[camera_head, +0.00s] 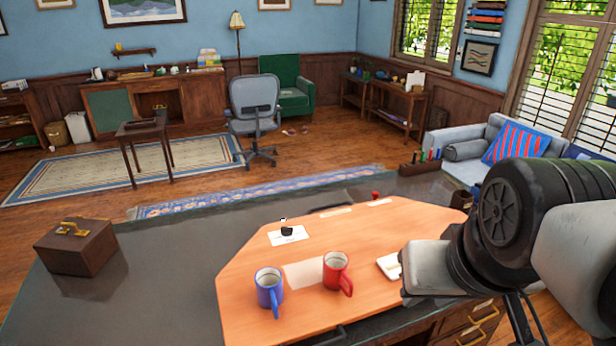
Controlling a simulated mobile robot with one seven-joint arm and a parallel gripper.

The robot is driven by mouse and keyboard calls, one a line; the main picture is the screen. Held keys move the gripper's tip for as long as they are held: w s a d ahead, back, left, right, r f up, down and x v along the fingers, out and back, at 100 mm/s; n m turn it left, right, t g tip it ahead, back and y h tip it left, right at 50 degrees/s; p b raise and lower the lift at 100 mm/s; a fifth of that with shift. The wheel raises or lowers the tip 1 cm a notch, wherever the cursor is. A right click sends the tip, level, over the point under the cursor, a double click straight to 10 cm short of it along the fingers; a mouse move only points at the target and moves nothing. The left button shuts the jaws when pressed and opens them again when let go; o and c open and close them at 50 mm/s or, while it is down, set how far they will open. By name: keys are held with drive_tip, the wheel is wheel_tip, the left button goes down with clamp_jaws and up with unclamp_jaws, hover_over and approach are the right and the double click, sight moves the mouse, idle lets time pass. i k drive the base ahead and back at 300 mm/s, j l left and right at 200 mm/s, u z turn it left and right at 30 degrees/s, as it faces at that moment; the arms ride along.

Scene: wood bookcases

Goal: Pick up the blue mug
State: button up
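The blue mug (268,290) stands upright near the front left of an orange-brown wooden desk top (340,230). Its handle faces the front, slightly right. A red mug (336,272) stands upright to its right, a short gap away, with its handle toward the front right. My arm (510,220) comes in from the right edge, well to the right of both mugs. I cannot make out my gripper's fingers in this view. Nothing is seen touching the blue mug.
A pale sheet (304,274) lies between the mugs. A white card with a small black object (288,232) lies behind them. A white item (389,266) is beside my arm. A brown box (76,246) sits on the dark surface (170,290) at left, otherwise largely clear.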

sight(268, 280)
drive_tip(key=i+j+u, duration=0.1)
drive_tip(key=u, duration=0.35)
drive_tip(key=i+j+u, duration=0.1)
drive_tip(key=u, duration=0.35)
drive_tip(key=i+u, duration=0.1)
drive_tip(key=u, duration=0.35)
